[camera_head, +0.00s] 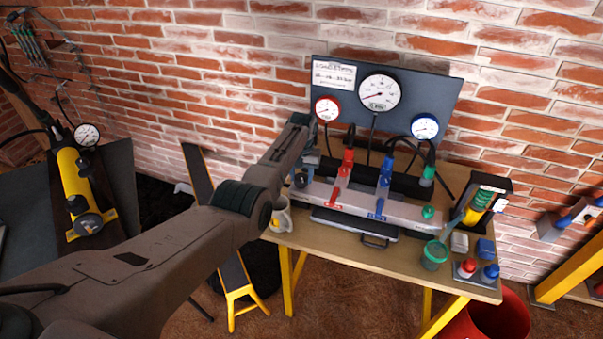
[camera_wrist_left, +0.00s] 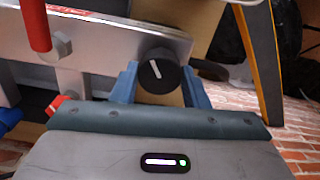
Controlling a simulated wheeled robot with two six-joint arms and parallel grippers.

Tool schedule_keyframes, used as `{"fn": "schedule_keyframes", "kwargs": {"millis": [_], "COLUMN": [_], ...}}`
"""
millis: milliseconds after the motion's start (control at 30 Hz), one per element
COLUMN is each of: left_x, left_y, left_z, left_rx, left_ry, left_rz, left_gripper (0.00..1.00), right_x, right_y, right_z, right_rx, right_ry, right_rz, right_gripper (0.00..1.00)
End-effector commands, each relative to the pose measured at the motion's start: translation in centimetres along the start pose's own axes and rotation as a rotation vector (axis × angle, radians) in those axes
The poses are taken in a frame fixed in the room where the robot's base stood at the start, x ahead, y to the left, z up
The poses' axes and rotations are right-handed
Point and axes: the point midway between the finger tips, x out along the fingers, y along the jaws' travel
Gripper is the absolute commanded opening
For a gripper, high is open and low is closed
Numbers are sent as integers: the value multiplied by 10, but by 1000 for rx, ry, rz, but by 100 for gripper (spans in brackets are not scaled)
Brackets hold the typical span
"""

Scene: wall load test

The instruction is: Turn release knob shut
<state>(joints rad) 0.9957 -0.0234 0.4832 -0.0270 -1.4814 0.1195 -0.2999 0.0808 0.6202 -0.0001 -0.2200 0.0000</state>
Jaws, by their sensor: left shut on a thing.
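The release knob (camera_wrist_left: 159,72) is black and round with a white pointer line, on the left end of a silver manifold bar (camera_head: 385,207). The bar also shows in the left wrist view (camera_wrist_left: 105,38). My left gripper (camera_wrist_left: 160,80) has its blue fingers on both sides of the knob and is shut on it. In the head view the left gripper (camera_head: 308,162) is at the manifold's left end, and my arm comes in from the left. The white line is near upright, slightly tilted, in the wrist view. My right gripper is not in view.
A panel with a large white gauge (camera_head: 379,92), a red gauge (camera_head: 327,108) and a blue gauge (camera_head: 425,126) stands behind the manifold. Red lever (camera_head: 348,157) and blue lever (camera_head: 386,170) rise from it. A mug (camera_head: 281,215) and green-lidded jar (camera_head: 434,255) stand on the table.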

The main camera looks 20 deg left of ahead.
Motion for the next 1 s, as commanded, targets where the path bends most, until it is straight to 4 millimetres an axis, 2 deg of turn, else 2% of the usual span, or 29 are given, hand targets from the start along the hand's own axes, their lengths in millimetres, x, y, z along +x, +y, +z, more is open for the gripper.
{"fn": "schedule_keyframes", "kwargs": {"millis": [500,700,1000], "left_x": [-2,-2,-2], "left_y": [0,0,0], "left_z": [0,-1,-1], "left_rx": [438,543,611], "left_ry": [8,10,12], "left_rz": [0,0,0], "left_gripper": [18,18,18], "right_x": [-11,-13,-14], "right_y": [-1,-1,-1], "right_z": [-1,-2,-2], "right_rx": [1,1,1], "right_ry": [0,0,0], "right_rz": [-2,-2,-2], "right_gripper": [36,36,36]}}
